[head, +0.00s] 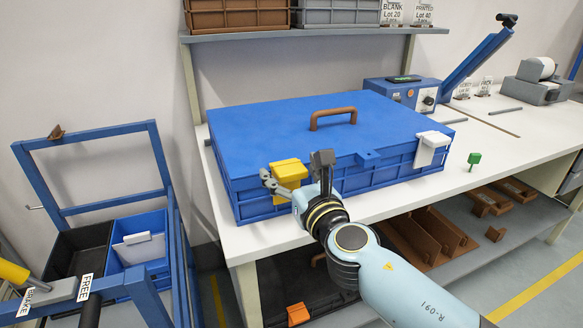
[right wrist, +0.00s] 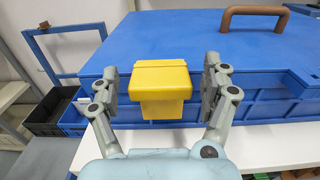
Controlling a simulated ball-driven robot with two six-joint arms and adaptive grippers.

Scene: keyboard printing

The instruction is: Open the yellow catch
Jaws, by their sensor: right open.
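The yellow catch (head: 288,175) is on the front side of the blue lidded box (head: 260,125), near its left corner. The lid is down. My right gripper (head: 296,175) is open, its fingers apart on either side of the catch. In the right wrist view, the catch (right wrist: 160,88) shows between the two open fingers of my right gripper (right wrist: 160,85), with gaps on both sides. The catch's upper part laps over the lid's edge. A white catch (head: 432,148) is on the same side, further right. My left gripper is not in view.
A brown handle (head: 333,118) stands on the lid. The box rests on a white workbench (head: 400,200). A blue cart (head: 90,210) with a black bin and a blue bin stands at the left. A green knob (head: 474,158) is on the bench at the right.

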